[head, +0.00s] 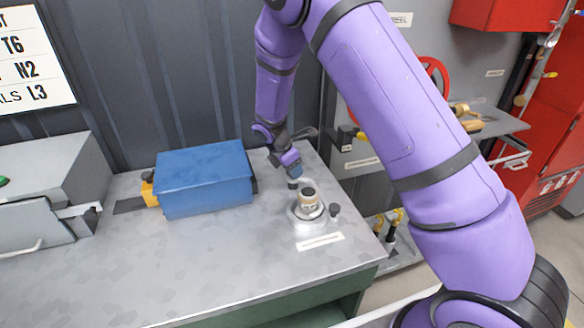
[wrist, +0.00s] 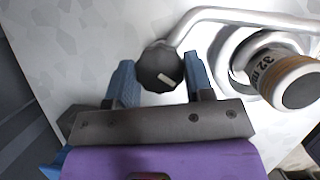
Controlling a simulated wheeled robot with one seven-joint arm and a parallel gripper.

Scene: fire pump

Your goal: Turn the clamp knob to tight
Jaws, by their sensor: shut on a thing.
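The clamp knob (wrist: 160,67) is a dark round knob with a pale mark on its top. A bent metal bar runs from beside it toward a metal ring clamp (wrist: 232,55) around a fitting marked "32 m…" (wrist: 288,80). My gripper (wrist: 160,80) has its blue fingers on both sides of the knob, shut on it. In the head view my gripper (head: 291,175) reaches down at the back of the clamp (head: 307,213), over the knob (head: 292,184). A second dark knob (head: 334,209) sits at the clamp's right.
A blue box (head: 204,178) with yellow fittings stands left on the grey bench (head: 150,265). A grey case (head: 50,195) is farther left. A label plate (head: 320,242) lies in front of the clamp. A red handwheel (head: 435,78) and a shelf (head: 497,122) are at the right.

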